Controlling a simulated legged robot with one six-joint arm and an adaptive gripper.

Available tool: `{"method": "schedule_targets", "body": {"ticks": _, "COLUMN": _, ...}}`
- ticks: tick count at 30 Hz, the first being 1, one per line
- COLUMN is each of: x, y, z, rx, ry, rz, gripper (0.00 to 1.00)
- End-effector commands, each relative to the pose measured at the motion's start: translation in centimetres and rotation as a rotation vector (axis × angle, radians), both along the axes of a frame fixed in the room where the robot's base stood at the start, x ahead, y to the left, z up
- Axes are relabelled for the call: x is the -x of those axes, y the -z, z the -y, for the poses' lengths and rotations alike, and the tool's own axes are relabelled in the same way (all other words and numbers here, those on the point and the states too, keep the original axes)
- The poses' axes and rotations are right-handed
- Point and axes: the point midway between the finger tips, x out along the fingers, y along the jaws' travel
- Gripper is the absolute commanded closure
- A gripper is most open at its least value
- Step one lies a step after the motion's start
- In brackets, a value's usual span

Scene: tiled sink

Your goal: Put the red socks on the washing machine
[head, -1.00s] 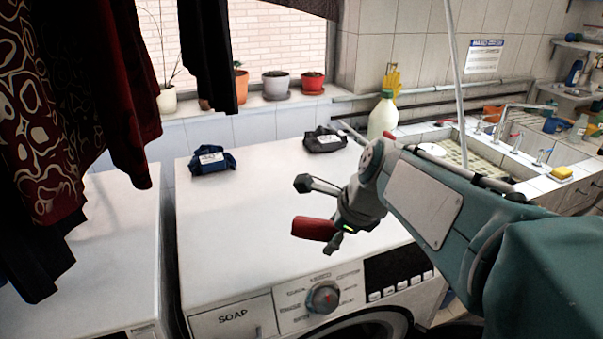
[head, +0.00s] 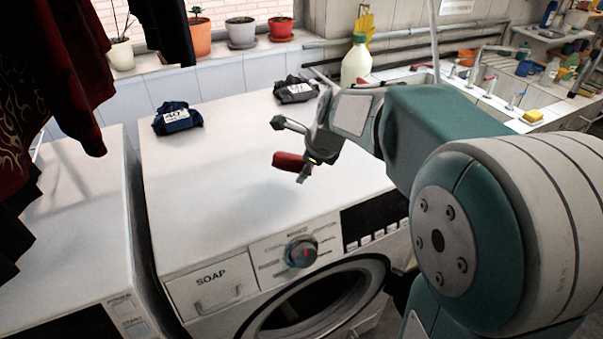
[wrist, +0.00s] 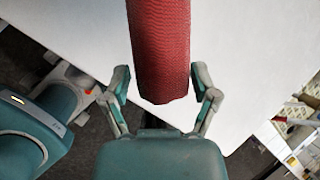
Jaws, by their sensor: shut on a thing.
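The red socks (head: 288,161) are a rolled red bundle held at my gripper (head: 292,150), above the top of the white washing machine (head: 240,215). In the wrist view the red socks (wrist: 160,50) stretch away from the palm, between the two fingers of my gripper (wrist: 161,80). The gripper is shut on the socks. The machine's white top (wrist: 235,60) shows beneath them. The machine has a soap drawer, a dial and a round door at its front.
A dark blue bundle (head: 177,118) and a dark grey bundle (head: 296,89) lie at the back of the machine's top. A pale bottle (head: 355,62) stands behind. Dark and red clothes (head: 70,90) hang at the left. The middle of the top is clear.

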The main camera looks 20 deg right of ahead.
Motion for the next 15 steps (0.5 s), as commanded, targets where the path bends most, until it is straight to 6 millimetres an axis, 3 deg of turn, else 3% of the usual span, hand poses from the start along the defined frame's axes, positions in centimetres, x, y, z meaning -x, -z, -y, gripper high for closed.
{"method": "schedule_targets", "body": {"ticks": 4, "x": -1.6, "y": 2.0, "z": 0.3, "rx": -0.001, "ry": 0.001, "rz": -0.001, "gripper": 0.70}}
{"method": "schedule_targets", "body": {"ticks": 10, "x": -2.6, "y": 3.2, "z": 0.5, "rx": 0.000, "ry": 0.000, "rz": 0.000, "gripper": 0.70}}
{"method": "schedule_targets", "body": {"ticks": 15, "x": -2.5, "y": 5.7, "z": 0.5, "rx": 0.000, "ry": 0.000, "rz": -0.002, "gripper": 0.70}}
